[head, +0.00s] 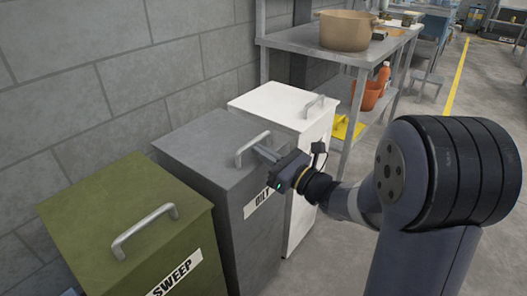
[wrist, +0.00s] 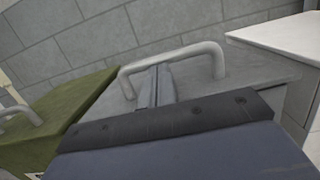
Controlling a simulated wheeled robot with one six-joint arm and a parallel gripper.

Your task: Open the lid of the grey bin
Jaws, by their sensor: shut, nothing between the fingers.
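The grey bin (head: 255,225) stands between a green bin and a white bin, with a label reading "OILY" partly hidden by my gripper. Its lid (head: 195,145) is down, with a pale bar handle (head: 241,150) near the front edge. The handle also shows in the wrist view (wrist: 172,53), arching over the lid. My gripper (head: 262,152) is at the handle, its fingers together and reaching towards the space under the bar. In the wrist view the fingers (wrist: 155,84) point at the handle's opening. I cannot tell whether they touch the bar.
The green bin (head: 130,225) marked "SWEEP" stands at the left, the white bin (head: 275,103) at the right. A metal shelf table (head: 310,40) with a pot (head: 346,30) is behind them. A block wall (head: 100,70) backs the bins. The floor at the right is open.

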